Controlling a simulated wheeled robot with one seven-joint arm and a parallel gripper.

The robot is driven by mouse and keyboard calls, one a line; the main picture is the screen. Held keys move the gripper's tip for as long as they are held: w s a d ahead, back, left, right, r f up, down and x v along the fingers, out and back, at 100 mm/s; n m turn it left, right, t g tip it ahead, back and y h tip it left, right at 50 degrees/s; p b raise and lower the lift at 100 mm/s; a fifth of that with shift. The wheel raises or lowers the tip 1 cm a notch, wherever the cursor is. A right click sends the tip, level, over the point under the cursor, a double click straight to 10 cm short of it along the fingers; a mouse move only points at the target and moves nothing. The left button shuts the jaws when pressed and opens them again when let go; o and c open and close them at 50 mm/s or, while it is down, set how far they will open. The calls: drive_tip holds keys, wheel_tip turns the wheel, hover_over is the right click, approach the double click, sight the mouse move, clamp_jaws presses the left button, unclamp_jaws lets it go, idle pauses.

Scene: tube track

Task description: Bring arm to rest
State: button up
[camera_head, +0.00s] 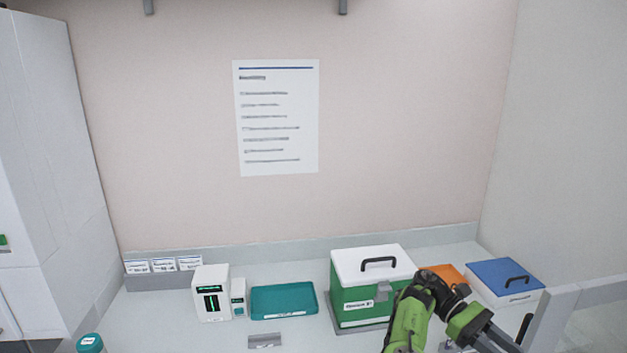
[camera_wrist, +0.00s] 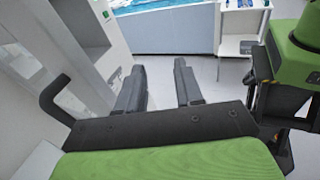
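My green and black arm (camera_head: 412,318) is bent at the lower right of the head view, in front of the green box and the counter's right part. My gripper also shows in the wrist view (camera_wrist: 160,70), with two dark fingers apart and nothing between them. It points away from the counter objects, over open floor toward another bench. In the head view the grey end of the arm runs toward the lower right, and its tips are not clear.
A green box with white lid (camera_head: 351,296) stands beside my arm. A blue-lidded box (camera_head: 503,280) and orange item (camera_head: 443,273) are right. A teal tray (camera_head: 284,301) and white device (camera_head: 211,293) are left. A black handle (camera_wrist: 55,97) is near my gripper's left.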

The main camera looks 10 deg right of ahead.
drive_tip(key=s+r+m+t+y, duration=0.4)
drive_tip(key=s+r+t, duration=0.2)
drive_tip(key=t, duration=0.1)
drive_tip(key=s+a+t, duration=0.3)
drive_tip(key=a+t, duration=0.1)
drive_tip(key=a, duration=0.6)
drive_tip(key=s+a+r+t+y, duration=0.1)
drive_tip(key=s+a+t, duration=0.3)
drive_tip(key=a, duration=0.6)
drive_tip(key=s+a+r+t+y, duration=0.1)
drive_tip(key=s+a+t, duration=0.3)
drive_tip(key=a, duration=0.6)
drive_tip(key=shift+s+t+b, duration=0.2)
drive_tip(key=shift+t+b, duration=0.25)
drive_tip(key=shift+t, duration=0.45)
